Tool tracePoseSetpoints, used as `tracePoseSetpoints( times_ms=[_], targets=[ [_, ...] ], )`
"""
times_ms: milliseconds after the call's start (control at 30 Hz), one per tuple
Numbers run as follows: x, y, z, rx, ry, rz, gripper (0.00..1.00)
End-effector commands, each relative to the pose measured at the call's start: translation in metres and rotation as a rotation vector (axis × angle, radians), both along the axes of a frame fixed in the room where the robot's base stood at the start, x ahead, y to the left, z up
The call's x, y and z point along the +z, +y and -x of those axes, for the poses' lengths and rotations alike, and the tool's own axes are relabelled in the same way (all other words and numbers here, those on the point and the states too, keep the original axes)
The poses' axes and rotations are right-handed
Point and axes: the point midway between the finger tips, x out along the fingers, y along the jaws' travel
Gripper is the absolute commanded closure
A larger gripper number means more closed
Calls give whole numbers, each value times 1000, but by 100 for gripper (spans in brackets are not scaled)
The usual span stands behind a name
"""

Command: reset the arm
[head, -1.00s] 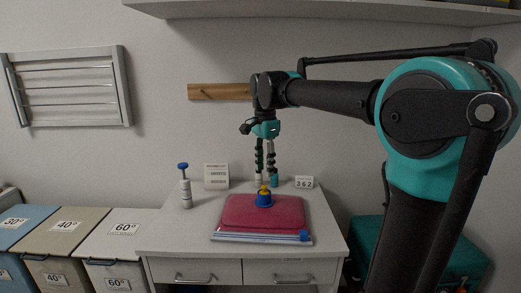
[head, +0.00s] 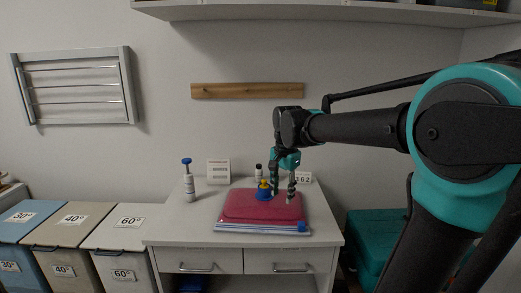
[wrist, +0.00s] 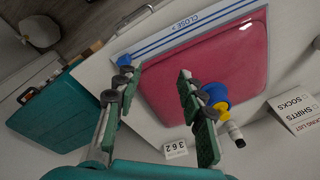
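My gripper (head: 283,188) hangs at the end of my arm above the right part of a red, flat packing bag (head: 240,209) on the white cabinet top. It also shows in the wrist view (wrist: 152,72), its two fingers spread apart with nothing between them. A blue and yellow valve or pump piece (head: 264,190) stands on the bag just left of the fingers in the head view. In the wrist view this piece (wrist: 215,93) is beside one finger, outside the gap. I cannot tell whether they touch.
A white pump bottle with a blue top (head: 188,180) and a list card (head: 218,171) stand at the cabinet's back. A small bottle (head: 258,173) and a number block (head: 303,177) are behind the gripper. Labelled bins (head: 122,226) stand left; a teal case (head: 375,235) is right.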

Motion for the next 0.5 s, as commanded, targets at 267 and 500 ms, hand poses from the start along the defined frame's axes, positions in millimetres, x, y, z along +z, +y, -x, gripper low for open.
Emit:
tracePoseSetpoints(
  times_ms=[267, 500],
  targets=[
    [-98, -65, 56, 304, -127, 42, 60],
    [-180, -110, 130, 608, -241, 145, 60]
  ],
)
